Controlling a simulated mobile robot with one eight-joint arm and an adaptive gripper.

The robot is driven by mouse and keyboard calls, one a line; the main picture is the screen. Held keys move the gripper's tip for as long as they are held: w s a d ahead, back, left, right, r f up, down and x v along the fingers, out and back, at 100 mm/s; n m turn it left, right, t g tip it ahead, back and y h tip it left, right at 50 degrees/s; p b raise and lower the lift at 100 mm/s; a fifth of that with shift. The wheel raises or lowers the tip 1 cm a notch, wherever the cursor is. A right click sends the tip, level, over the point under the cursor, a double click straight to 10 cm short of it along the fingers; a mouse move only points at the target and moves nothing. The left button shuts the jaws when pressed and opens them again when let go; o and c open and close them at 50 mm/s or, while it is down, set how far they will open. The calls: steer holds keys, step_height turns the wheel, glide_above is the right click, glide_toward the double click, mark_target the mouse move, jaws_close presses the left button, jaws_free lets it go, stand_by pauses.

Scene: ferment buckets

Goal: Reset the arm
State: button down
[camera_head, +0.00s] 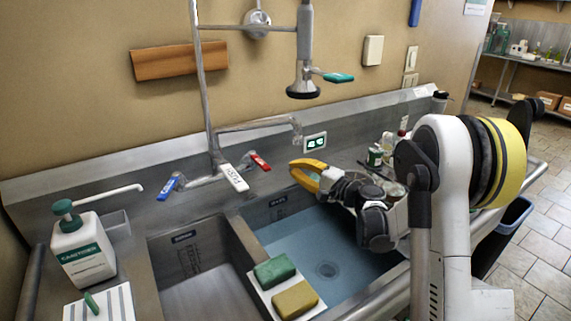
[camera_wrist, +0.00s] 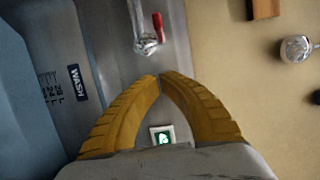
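My gripper (camera_head: 293,168) has yellow fingers and hangs over the back part of the right sink basin (camera_head: 285,235), near the faucet. In the wrist view the two ribbed fingers of my gripper (camera_wrist: 160,77) meet at their tips. Nothing shows between them. My white and dark arm (camera_head: 452,170) comes in from the right and reaches left over the counter. The basin holds bluish water, and its "WASH" label (camera_wrist: 78,83) shows in the wrist view.
The faucet has a red handle (camera_head: 260,161) and a blue handle (camera_head: 168,187). A green sponge (camera_head: 274,270) and a yellow sponge (camera_head: 295,301) lie on the basin's front left edge. A sanitizer bottle (camera_head: 83,251) stands at left. Several jars and bottles (camera_head: 375,156) stand behind my gripper.

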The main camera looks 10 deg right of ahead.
steer(key=s+a+p+v, duration=0.1)
steer(key=v, duration=0.5)
steer(key=s+a+r+n+g+h, duration=0.4)
steer(key=s+a+n+g, duration=0.15)
steer(key=s+a, duration=0.5)
steer(key=s+d+f+n+g+h, duration=0.1)
steer(key=s+d+n+h, duration=0.1)
steer(key=s, duration=0.9)
steer(key=s+d+f+n+g+h, duration=0.1)
steer(key=s+d+f+n+h, duration=0.1)
steer(key=s, duration=0.9)
steer(key=shift+s+d+n+h, duration=0.25)
steer(key=shift+d+n+h, duration=0.5)
steer(key=shift+h, duration=0.45)
